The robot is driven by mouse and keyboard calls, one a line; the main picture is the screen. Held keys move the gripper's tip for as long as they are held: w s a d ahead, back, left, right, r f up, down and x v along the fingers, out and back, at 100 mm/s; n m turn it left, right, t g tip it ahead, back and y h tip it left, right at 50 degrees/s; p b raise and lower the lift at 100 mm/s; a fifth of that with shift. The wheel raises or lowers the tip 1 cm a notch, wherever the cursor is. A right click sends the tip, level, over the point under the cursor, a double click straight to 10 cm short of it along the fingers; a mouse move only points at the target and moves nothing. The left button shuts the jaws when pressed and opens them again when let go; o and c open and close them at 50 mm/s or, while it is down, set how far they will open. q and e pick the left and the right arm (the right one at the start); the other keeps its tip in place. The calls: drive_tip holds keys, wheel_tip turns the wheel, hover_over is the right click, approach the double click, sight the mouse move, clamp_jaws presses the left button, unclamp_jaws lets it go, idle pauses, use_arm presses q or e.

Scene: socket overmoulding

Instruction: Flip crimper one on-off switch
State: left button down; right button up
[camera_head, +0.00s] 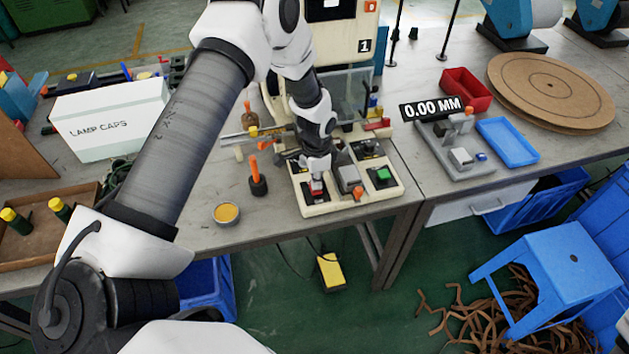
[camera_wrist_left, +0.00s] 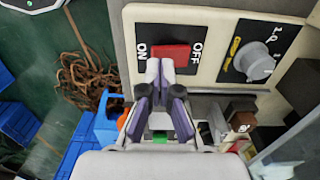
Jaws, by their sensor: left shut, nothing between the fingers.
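Crimper one (camera_head: 343,95) stands on the bench, marked with a 1. Its on-off switch (camera_wrist_left: 170,53) is a red rocker on a black plate, with ON at its left and OFF at its right in the left wrist view. The switch also shows in the head view (camera_head: 317,187), on the pale control panel (camera_head: 322,209). My left gripper (camera_wrist_left: 160,66) is shut and empty. Its tips are at the near edge of the red rocker, toward the ON side; I cannot tell whether they touch. My right gripper is not in view.
A green button (camera_head: 382,176) and a knob (camera_wrist_left: 257,61) are on the panel. An orange-handled tool (camera_head: 257,180) stands left of it, with a small yellow-filled dish (camera_head: 226,213) nearby. A gauge block (camera_head: 459,153) and blue tray (camera_head: 508,142) lie right.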

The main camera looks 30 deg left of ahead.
use_arm(q)
drive_tip(key=shift+f+b, duration=0.65)
drive_tip(key=shift+f, duration=0.4)
drive_tip(key=shift+r, duration=0.1)
wheel_tip(320, 180, up, 7)
drive_tip(key=p, duration=0.5)
drive_tip(key=shift+p, duration=0.3)
idle(0.4)
